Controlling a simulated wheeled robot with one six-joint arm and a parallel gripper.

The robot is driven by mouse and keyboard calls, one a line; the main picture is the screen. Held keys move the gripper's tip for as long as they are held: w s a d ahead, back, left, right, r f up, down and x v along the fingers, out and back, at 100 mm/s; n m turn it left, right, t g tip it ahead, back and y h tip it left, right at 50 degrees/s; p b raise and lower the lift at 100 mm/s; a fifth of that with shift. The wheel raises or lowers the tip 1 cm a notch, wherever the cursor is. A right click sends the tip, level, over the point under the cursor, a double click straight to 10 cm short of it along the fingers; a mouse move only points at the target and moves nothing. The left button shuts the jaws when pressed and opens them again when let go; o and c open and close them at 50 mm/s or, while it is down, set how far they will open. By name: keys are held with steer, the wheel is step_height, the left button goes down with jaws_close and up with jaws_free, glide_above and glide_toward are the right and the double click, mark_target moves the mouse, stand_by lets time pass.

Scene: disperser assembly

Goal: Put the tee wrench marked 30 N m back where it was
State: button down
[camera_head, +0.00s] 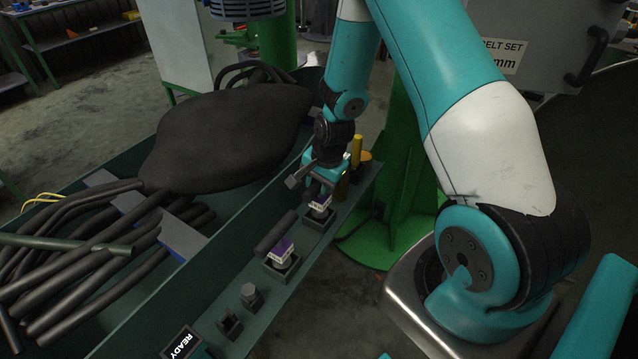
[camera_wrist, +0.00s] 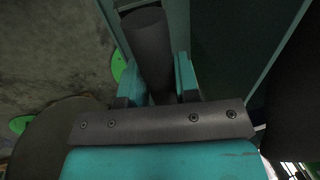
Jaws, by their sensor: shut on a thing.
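My gripper (camera_head: 320,187) is over the far part of the narrow rail in the head view. It is shut on the dark grey bar handle of a tee wrench (camera_head: 320,203), whose white and purple label shows just below the fingers. The handle also shows between the fingers in the wrist view (camera_wrist: 148,45). This wrench is above or in a square holder (camera_head: 318,219); I cannot tell whether it is seated. A second tee wrench (camera_head: 283,251) with a similar label and dark bar handle stands in the nearer holder. The marking on neither label is readable.
Nearer on the rail are two small dark fixtures (camera_head: 250,295) and a READY display (camera_head: 181,343). A yellow cylinder (camera_head: 357,149) stands just beyond my gripper. A green column stands at right.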

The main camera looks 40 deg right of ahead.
steer(key=shift+f, duration=0.15)
steer(key=shift+f, duration=0.15)
steer(key=c, duration=0.8)
jaws_free()
steer(key=shift+c, duration=0.2)
steer(key=a+b+v, duration=0.1)
steer(key=b+v, duration=0.1)
steer(key=v, duration=1)
steer(key=s+a+r+n+y, duration=0.2)
steer(key=s+a+r+n, duration=0.3)
steer(key=a+r+n, duration=0.55)
steer(key=s+a+r+n+g, duration=0.1)
steer(key=s+a+r+n, duration=0.1)
steer(key=s+a+n, duration=0.3)
steer(key=s+a+r+n+g+y, duration=0.1)
steer(key=s+a+r+n, duration=0.2)
steer(key=s, duration=0.6)
steer(key=a+n, duration=0.2)
steer(key=a, duration=0.1)
steer(key=shift+s+a+n, duration=0.2)
steer(key=shift+s+n, duration=0.15)
steer(key=shift+s, duration=0.05)
